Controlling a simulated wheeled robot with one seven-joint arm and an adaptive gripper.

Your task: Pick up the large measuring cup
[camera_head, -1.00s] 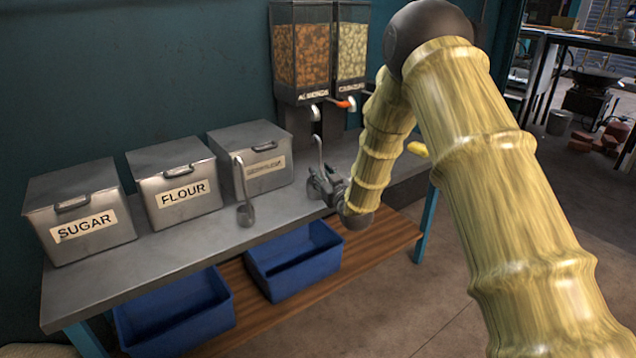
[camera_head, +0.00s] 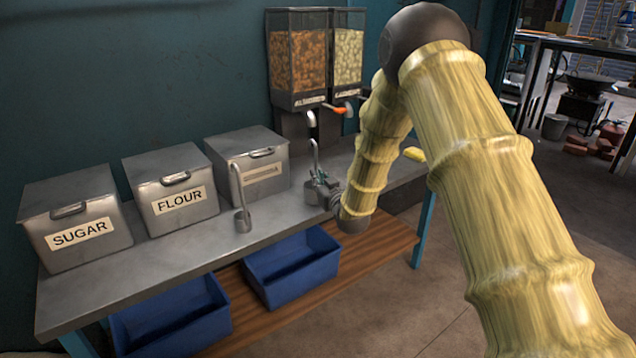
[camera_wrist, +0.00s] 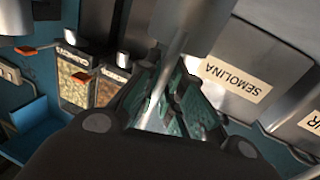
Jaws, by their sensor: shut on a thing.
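My gripper (camera_head: 320,190) is over the grey counter, right of the middle. In the wrist view its teal-padded fingers (camera_wrist: 172,95) are closed around the grey metal handle of a measuring cup (camera_wrist: 187,30). In the head view that cup's hooked handle (camera_head: 314,155) rises upright above the fingers. Its bowl is mostly hidden by my gripper, and I cannot tell whether it touches the counter. A second measuring cup (camera_head: 242,220), with a tall hooked handle, stands upright on the counter to the left, apart from my gripper. I cannot tell surely which cup is larger.
Metal bins labelled sugar (camera_head: 80,232), flour (camera_head: 180,197) and semolina (camera_head: 262,178) line the counter (camera_head: 160,265) at the left and back. Two dispensers (camera_head: 313,60) hang on the wall behind. Blue bins (camera_head: 292,270) sit on the shelf below. A yellow object (camera_head: 414,154) lies at right.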

